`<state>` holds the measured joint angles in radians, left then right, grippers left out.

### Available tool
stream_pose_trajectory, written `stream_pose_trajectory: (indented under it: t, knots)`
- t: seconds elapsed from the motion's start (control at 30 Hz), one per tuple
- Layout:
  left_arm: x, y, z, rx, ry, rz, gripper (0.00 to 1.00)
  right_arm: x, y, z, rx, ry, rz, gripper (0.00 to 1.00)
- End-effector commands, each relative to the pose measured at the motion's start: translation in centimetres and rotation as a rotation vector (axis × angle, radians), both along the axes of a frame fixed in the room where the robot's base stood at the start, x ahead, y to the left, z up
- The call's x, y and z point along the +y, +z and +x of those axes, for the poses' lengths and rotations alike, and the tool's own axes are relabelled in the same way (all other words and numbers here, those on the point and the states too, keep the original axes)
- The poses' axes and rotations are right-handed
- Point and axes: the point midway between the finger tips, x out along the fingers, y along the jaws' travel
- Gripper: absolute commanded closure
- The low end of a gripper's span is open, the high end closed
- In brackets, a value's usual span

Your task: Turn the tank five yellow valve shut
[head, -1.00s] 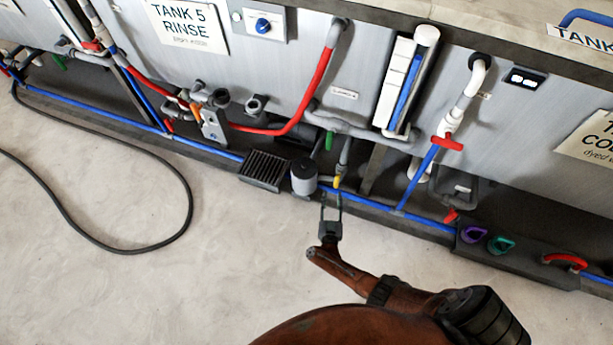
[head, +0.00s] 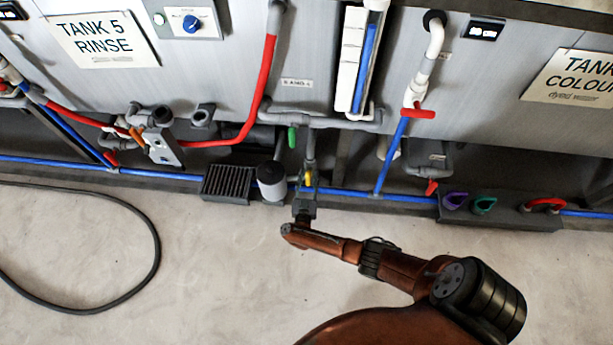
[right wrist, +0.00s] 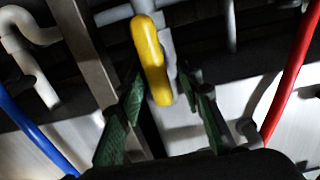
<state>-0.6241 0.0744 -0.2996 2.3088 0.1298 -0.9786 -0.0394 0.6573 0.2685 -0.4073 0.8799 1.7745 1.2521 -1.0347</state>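The yellow valve handle (head: 308,179) is on a grey vertical pipe below tank 5, low near the blue floor pipe. It looks small in the head view. In the right wrist view the yellow handle (right wrist: 152,62) is large, a long rounded lever hanging from the grey pipe. My right gripper (head: 305,191) is just below and in front of it. In the right wrist view its two green-padded fingers (right wrist: 163,80) are apart, one on each side of the handle's lower end. I cannot tell whether either finger touches it. My left gripper is not in view.
A green handle (head: 292,137) is just up and left of the yellow one. A grey-white cylinder (head: 271,182) and a dark floor grate (head: 227,184) stand close on the left. A blue pipe (head: 345,193) runs behind. The pale floor in front is clear apart from a black hose (head: 150,230).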

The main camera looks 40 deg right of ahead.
Motion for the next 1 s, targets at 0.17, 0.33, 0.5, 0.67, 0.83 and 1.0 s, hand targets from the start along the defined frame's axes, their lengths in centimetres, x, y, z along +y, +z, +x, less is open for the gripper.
stream_pose_trajectory:
  t: [0.17,0.33,0.5,0.67,0.83,1.0]
  knots:
    - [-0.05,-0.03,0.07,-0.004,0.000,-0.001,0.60,-0.09,0.09,0.11,-0.001,0.000,-0.001,0.67]
    - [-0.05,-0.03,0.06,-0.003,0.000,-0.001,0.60,-0.08,0.08,0.09,-0.001,0.000,-0.001,0.73]
    - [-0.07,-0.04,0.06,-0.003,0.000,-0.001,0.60,-0.08,0.06,0.06,-0.001,0.000,-0.001,0.85]
    - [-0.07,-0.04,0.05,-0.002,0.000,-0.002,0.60,-0.06,0.05,0.07,-0.001,0.000,-0.001,0.96]
    - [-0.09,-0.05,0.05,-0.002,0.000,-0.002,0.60,-0.05,0.05,0.06,-0.001,0.001,-0.001,1.00]
    - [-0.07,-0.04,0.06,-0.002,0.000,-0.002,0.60,-0.04,0.02,0.02,-0.004,0.001,0.003,1.00]
